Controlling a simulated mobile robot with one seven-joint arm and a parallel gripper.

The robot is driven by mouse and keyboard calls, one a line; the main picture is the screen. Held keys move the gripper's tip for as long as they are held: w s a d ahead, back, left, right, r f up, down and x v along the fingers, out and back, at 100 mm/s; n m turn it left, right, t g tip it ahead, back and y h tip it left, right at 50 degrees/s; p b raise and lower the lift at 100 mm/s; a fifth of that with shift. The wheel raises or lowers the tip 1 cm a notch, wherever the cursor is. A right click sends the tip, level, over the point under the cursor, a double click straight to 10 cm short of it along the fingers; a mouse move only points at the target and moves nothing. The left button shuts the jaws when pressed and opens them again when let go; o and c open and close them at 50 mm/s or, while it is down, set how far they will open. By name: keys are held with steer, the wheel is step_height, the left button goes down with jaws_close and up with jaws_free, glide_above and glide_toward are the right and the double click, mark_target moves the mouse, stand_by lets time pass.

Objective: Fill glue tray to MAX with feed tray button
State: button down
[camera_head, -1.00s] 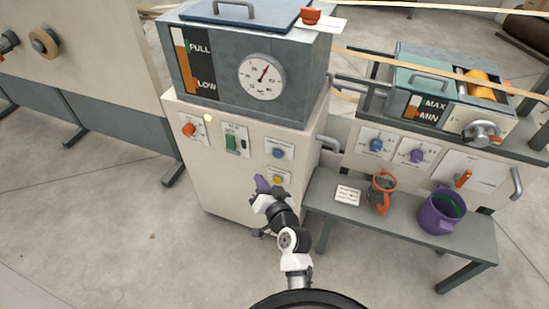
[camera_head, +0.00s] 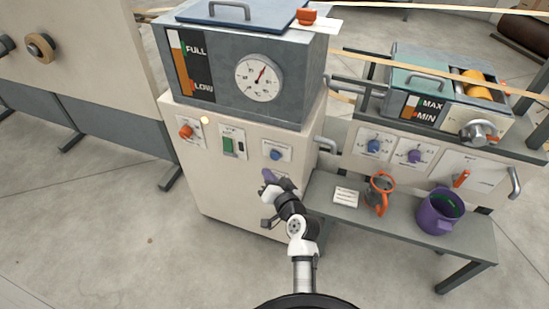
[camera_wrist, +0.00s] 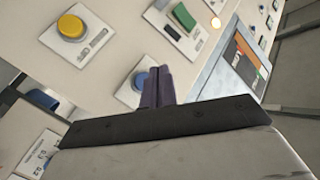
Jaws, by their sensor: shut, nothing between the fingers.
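My gripper (camera_head: 268,175) has purple fingers, shut and empty, in front of the cream cabinet's lower button plates. In the head view it covers the yellow button. The wrist view shows the yellow button (camera_wrist: 71,27) uncovered, up and left of the fingertips (camera_wrist: 158,72). A blue button (camera_head: 276,155) sits just above the gripper; in the wrist view it (camera_wrist: 138,80) is partly behind the fingers. I cannot tell whether they touch. The glue tray (camera_head: 400,103) at right carries a MAX/MIN gauge (camera_head: 425,109); its exact level is too small to read. Button labels are unreadable.
The tank (camera_head: 215,90) above has a FULL/LOW gauge and a dial (camera_head: 259,77). A green switch (camera_head: 228,145) and red knob (camera_head: 186,131) are on the same panel. An orange-handled jug (camera_head: 380,192) and purple pot (camera_head: 440,213) stand on the bench (camera_head: 325,205) at right.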

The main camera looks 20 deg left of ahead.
steer(key=shift+w+b, duration=0.5)
steer(key=shift+w, duration=1.35)
steer(key=shift+w, duration=0.1)
stand_by(0.5)
steer(key=shift+w, duration=0.3)
steer(key=shift+w+d+b, duration=0.1)
steer(key=shift+w+b, duration=0.3)
steer(key=shift+b, duration=0.1)
stand_by(2.2)
steer(key=shift+s, duration=0.1)
stand_by(1.1)
steer(key=shift+s, duration=0.75)
steer(key=shift+s+p, duration=0.45)
steer(key=shift+s, duration=2.05)
